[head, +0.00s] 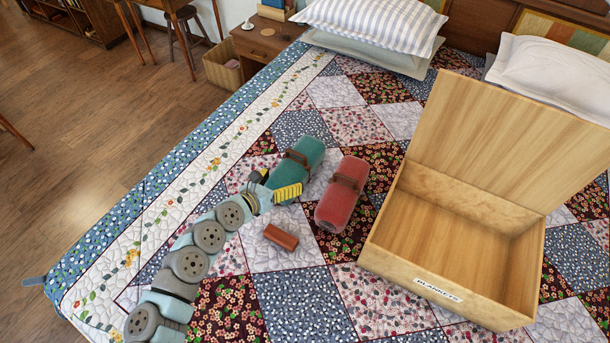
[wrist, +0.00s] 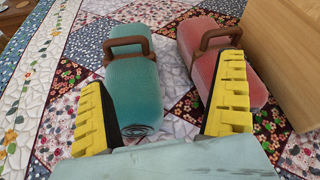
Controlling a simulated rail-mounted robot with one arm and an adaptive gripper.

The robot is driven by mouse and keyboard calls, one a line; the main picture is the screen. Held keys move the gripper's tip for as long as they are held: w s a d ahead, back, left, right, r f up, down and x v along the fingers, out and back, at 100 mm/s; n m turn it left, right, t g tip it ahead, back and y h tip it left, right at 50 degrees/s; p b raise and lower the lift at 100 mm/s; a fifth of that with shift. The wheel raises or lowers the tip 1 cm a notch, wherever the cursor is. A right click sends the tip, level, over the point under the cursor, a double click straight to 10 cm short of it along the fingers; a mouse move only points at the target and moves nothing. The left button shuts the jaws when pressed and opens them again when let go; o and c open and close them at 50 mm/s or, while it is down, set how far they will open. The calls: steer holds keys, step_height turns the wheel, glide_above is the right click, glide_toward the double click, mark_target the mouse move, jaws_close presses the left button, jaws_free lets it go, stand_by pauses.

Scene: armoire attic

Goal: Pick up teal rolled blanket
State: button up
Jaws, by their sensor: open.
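The teal rolled blanket (head: 299,163) lies on the quilted bed, with a brown strap and handle around it. In the wrist view the teal blanket (wrist: 134,88) lies ahead, its rolled end facing me, between the lines of my two yellow fingers. My gripper (head: 272,187) is open and empty at the near end of the blanket; in the wrist view my gripper (wrist: 164,118) has its fingers spread wide. The head view partly hides the blanket's near end behind my gripper. I cannot tell whether the fingers touch it.
A red rolled blanket (head: 336,212) with a brown handle lies just right of the teal one. A small brown block (head: 281,237) lies nearby on the quilt. An open wooden box (head: 405,273) labelled "BLANKETS" stands to the right. Pillows (head: 372,27) lie at the back.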

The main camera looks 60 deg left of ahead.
mark_target(288, 169)
steer(key=s+a+m+g+y, duration=0.1)
steer(key=s+a, duration=0.3)
steer(key=x, duration=0.5)
steer(key=shift+w+d+r, duration=0.15)
steer(key=shift+w+r, duration=0.15)
steer(key=shift+r, duration=0.05)
steer(key=x, duration=0.4)
steer(key=shift+f, duration=0.15)
steer(key=shift+w+a+f, duration=0.2)
steer(key=shift+w+a, duration=0.25)
steer(key=shift+w, duration=0.1)
steer(key=shift+w+a+f, duration=0.25)
steer(key=shift+w+f, duration=0.15)
steer(key=shift+w, duration=0.15)
steer(key=shift+w+p, duration=0.1)
steer(key=shift+p, duration=0.2)
